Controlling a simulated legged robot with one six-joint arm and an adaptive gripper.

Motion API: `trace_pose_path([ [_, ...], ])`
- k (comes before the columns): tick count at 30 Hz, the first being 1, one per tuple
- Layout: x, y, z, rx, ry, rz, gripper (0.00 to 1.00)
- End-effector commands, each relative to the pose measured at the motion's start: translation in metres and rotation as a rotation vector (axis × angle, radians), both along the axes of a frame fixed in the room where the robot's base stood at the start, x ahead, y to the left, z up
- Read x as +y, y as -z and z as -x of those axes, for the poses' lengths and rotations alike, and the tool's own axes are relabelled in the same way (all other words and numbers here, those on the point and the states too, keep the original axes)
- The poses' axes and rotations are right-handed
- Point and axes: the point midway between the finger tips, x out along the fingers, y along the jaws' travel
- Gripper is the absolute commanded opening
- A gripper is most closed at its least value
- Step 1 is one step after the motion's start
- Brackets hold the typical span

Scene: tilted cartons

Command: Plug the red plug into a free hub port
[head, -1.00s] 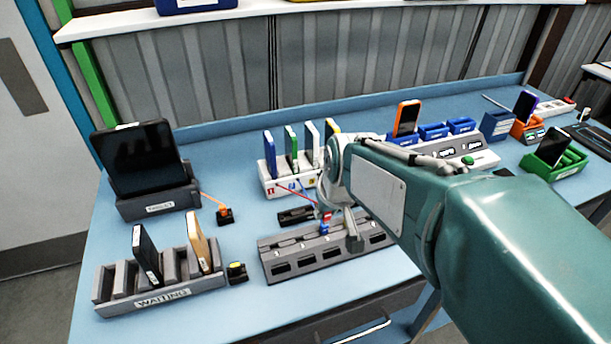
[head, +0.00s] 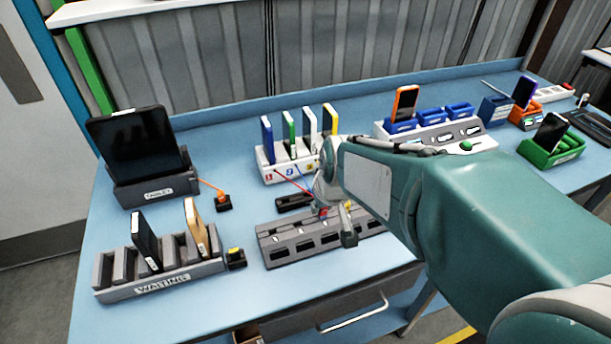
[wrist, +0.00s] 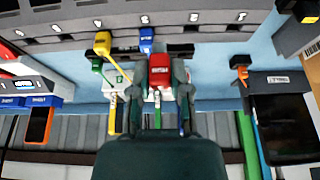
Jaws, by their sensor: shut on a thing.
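My gripper (wrist: 160,92) is shut on the red plug (wrist: 159,72), between its two dark fingers in the wrist view. In the head view the red plug (head: 323,211) shows as a small patch at the back edge of the grey hub (head: 290,254), partly hidden by my gripper. The hub (wrist: 215,27) crosses the top of the wrist view, with a row of several ports. A blue plug (wrist: 146,38) and a yellow plug (wrist: 102,42) are at the hub's near edge there. The red plug appears apart from the hub; its exact height is unclear.
A dark strip (head: 294,203) lies behind the hub. A white rack (head: 272,173) of upright phones stands further back. The waiting rack (head: 165,283) and tablet dock (head: 157,193) are left. An orange plug (head: 223,202) and a black-yellow plug (head: 236,258) sit nearby.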

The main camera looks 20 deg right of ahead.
Motion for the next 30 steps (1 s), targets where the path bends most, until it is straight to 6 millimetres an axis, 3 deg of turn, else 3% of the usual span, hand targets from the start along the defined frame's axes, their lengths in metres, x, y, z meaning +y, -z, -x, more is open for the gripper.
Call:
trace_pose_path([
  [30,0.039,0.0,-0.035,0.0,-0.002,0.0,0.0],
])
